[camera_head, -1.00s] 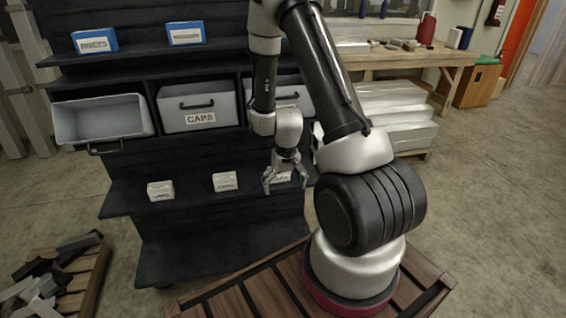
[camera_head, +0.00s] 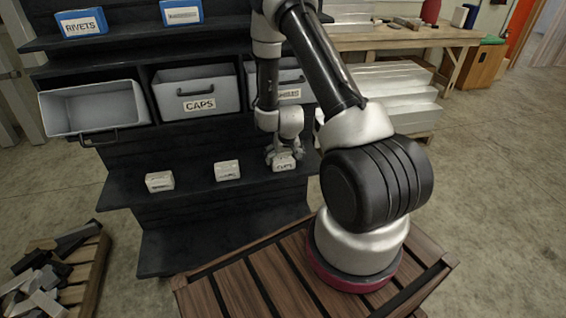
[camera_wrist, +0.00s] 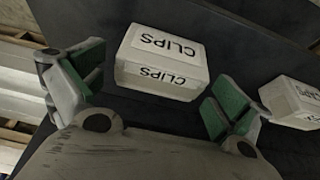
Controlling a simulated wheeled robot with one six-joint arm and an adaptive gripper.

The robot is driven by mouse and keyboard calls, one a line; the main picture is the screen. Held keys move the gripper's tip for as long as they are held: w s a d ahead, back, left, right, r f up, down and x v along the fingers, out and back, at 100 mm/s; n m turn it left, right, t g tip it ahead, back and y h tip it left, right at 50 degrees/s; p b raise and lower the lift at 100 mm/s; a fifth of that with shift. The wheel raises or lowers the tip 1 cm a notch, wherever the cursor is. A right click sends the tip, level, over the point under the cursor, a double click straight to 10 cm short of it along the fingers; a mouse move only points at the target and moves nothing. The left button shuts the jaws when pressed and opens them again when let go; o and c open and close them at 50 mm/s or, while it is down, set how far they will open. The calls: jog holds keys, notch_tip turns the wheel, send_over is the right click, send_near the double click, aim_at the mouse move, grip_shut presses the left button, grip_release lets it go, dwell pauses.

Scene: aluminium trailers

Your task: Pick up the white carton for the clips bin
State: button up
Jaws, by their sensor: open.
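The white carton (camera_wrist: 163,62) carries two labels that read CLIPS, upside down in the wrist view. It sits on the dark lower shelf; in the head view the carton (camera_head: 284,163) is the rightmost of the row, partly covered by my gripper. My gripper (camera_wrist: 150,88) is open, with green-padded fingers to the left and right of the carton. The carton lies between and slightly beyond the fingertips, with gaps visible on both sides. In the head view my gripper (camera_head: 283,155) points down over that carton.
Two other white cartons stand on the same shelf, one in the middle (camera_head: 227,171) and one at left (camera_head: 159,181). Above are grey bins: an open one (camera_head: 92,110) tilted out, one labelled CAPS (camera_head: 198,92), and one partly behind my arm. A wooden pallet with metal scraps lies at lower left.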

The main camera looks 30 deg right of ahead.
jog(key=shift+w+f, duration=0.25)
jog(key=shift+f, duration=0.3)
jog(key=c, duration=1)
jog(key=shift+c, duration=0.2)
jog(key=shift+s+r, duration=0.1)
jog(key=shift+r, duration=0.1)
